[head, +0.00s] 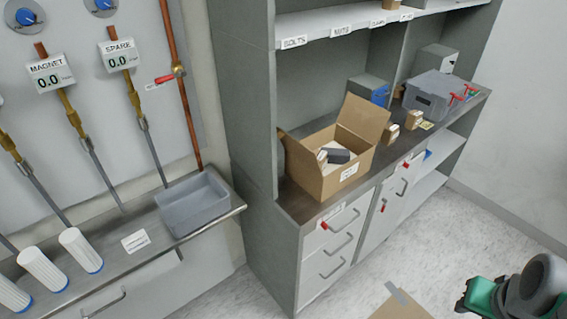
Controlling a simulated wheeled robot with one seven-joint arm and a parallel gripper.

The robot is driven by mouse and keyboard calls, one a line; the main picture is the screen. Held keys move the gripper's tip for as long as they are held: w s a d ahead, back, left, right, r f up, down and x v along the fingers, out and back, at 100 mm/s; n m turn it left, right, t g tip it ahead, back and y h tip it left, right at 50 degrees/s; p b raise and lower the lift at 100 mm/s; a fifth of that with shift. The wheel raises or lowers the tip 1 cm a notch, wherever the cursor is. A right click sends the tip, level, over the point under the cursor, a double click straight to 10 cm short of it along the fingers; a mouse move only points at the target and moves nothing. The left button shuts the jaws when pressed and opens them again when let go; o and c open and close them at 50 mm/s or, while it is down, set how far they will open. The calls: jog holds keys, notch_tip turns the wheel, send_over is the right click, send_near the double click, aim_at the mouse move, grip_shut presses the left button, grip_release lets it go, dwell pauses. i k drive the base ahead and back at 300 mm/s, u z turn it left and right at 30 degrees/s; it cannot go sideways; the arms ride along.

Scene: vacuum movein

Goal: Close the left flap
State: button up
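An open cardboard box (340,178) stands on the counter of the grey shelving unit. Its left flap (299,156) stands up at the box's left side, open. Another, larger flap (364,119) stands upright at the back right. Inside lie a dark grey item (339,156) and a pale item beside it, partly hidden by the walls. A green and grey part, which looks like my arm, shows at the lower right, well apart from the box. My gripper's fingers cannot be made out in this view.
Small tan blocks (392,133) and a grey bin (437,95) stand right of the box. A shelf (330,27) overhangs the counter. An upright side panel (247,100) is close to the box's left. Flat cardboard (400,303) lies on the otherwise bare floor in front.

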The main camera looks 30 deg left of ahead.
aim_at(304, 154)
jog(key=u, duration=1.4)
jog(key=i, duration=1)
jog(key=k, duration=1.25)
jog(key=u, duration=0.75)
jog(key=i, duration=0.85)
jog(key=u, duration=0.2)
